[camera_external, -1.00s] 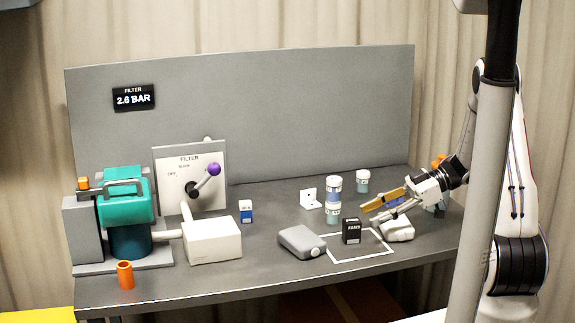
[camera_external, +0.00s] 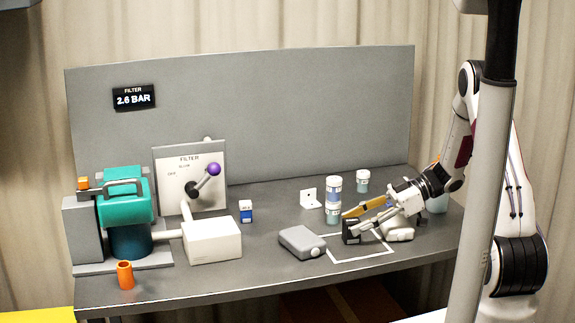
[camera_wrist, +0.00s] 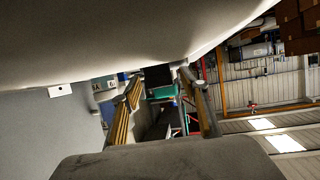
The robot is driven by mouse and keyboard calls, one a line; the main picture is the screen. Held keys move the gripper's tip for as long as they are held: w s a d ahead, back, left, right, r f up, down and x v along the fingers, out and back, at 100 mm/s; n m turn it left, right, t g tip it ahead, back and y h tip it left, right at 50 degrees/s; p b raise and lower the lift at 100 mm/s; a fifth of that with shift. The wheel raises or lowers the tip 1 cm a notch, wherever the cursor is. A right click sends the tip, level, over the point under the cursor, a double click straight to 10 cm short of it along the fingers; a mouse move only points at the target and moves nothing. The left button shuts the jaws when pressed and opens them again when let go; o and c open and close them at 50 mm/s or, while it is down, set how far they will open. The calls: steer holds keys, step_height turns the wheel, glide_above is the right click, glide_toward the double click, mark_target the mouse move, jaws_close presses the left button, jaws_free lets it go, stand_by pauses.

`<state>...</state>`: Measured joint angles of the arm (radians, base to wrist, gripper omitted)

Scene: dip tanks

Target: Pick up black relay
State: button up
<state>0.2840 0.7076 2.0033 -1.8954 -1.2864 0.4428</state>
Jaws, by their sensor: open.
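The black relay (camera_external: 349,233) is a small dark box standing upright on the grey bench, near the corner of a white outlined square. My gripper (camera_external: 353,221) is low at the relay's upper right in the external view, its fingers pointing left towards it. The fingers are apart; they cover part of the relay's top and right side. I cannot tell whether they touch it. In the wrist view a dark block (camera_wrist: 158,76), which looks like the relay, shows between the two open fingertips.
A grey rounded box (camera_external: 302,242) lies just left of the relay. A white lumpy object (camera_external: 397,230) lies under my gripper. Stacked jars (camera_external: 333,200) and a white bracket (camera_external: 309,198) stand behind. A cream box (camera_external: 213,240) is further left.

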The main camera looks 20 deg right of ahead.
mark_target(358, 220)
steer(key=c, duration=1.2)
steer(key=shift+r, duration=0.15)
steer(key=shift+r, duration=4.85)
